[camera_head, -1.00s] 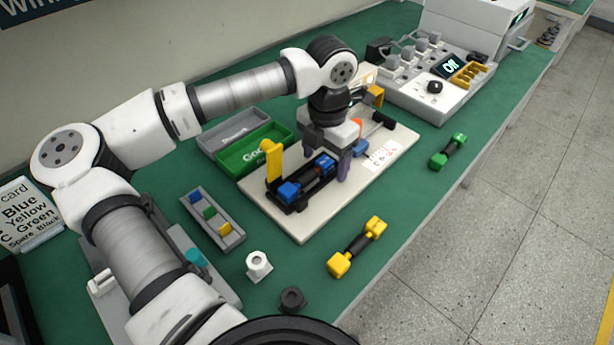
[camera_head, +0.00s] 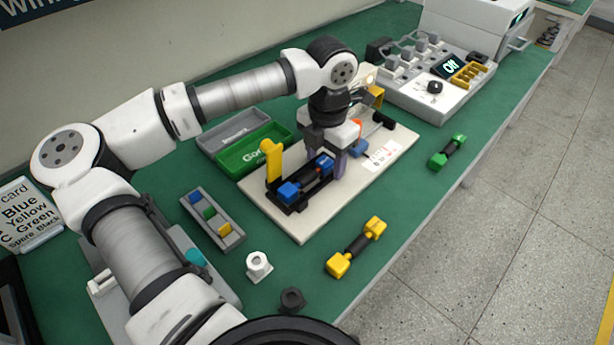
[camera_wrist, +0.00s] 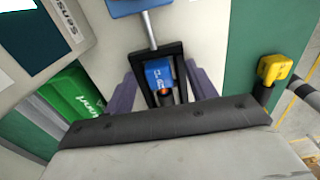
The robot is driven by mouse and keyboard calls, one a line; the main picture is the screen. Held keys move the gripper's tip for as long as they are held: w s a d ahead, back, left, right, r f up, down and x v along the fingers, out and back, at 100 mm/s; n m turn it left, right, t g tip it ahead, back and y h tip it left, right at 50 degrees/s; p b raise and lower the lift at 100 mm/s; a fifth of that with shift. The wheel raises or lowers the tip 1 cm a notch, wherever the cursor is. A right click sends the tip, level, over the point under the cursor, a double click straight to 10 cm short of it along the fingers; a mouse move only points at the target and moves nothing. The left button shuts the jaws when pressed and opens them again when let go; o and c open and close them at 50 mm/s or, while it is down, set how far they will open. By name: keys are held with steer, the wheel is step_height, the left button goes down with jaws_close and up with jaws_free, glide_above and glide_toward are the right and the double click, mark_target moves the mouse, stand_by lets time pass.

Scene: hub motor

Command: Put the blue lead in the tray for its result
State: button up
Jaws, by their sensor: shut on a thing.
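The blue lead (camera_head: 290,191), with blue ends and a dark middle, lies in a black fixture on the pale board. A blue end (camera_wrist: 158,75) shows between my fingers in the wrist view. My gripper (camera_head: 327,152) points down over the far part of the lead, with its purple-grey fingers one on each side, shut on it. The exact contact is partly hidden. A green tray (camera_head: 232,162) lies left of the board, lettered and empty. A grey tray (camera_head: 209,138) sits beside it, toward the wall; its lettering is too small to read.
An upright yellow lever (camera_head: 272,162) stands beside the fixture. A yellow lead (camera_head: 357,246) and a green lead (camera_head: 447,151) lie near the bench edge. A small rack (camera_head: 212,222) with coloured blocks and two nuts sit in front. A tester (camera_head: 427,84) stands at the back.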

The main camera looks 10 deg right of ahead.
steer(key=shift+w+r+p, duration=0.2)
steer(key=shift+r+p, duration=0.05)
steer(key=shift+r, duration=0.25)
steer(key=shift+w+r+p, duration=0.15)
steer(key=shift+r+p, duration=0.05)
steer(key=shift+r, duration=0.55)
jaws_close()
steer(key=shift+s+a+r, duration=0.1)
steer(key=shift+s+r, duration=0.2)
steer(key=shift+r, duration=0.2)
steer(key=shift+w+r+p, duration=0.1)
steer(key=shift+p, duration=0.25)
steer(key=shift+r+p, duration=0.75)
steer(key=shift+r, duration=0.95)
